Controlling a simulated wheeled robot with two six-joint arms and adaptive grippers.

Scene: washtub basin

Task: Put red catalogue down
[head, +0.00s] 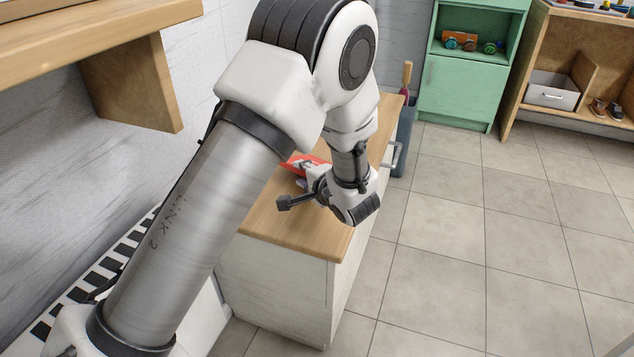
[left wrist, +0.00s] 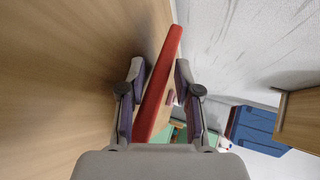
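The red catalogue (head: 306,162) shows in the head view on or just above the wooden countertop (head: 290,222), partly hidden by my left arm. In the left wrist view the catalogue (left wrist: 160,85) is a thin red slab running between the two fingers. My left gripper (left wrist: 157,88) has its fingers apart, one on each side of the catalogue, with gaps visible beside it. In the head view the left gripper (head: 297,188) is low over the countertop. I cannot tell whether the catalogue rests fully on the wood. My right gripper is not in view.
A wooden shelf (head: 80,45) juts from the wall at upper left. A grey bin (head: 404,135) stands beyond the counter. A green cabinet (head: 460,88) and a wooden shelf unit (head: 530,70) stand at the back. The tiled floor on the right is clear.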

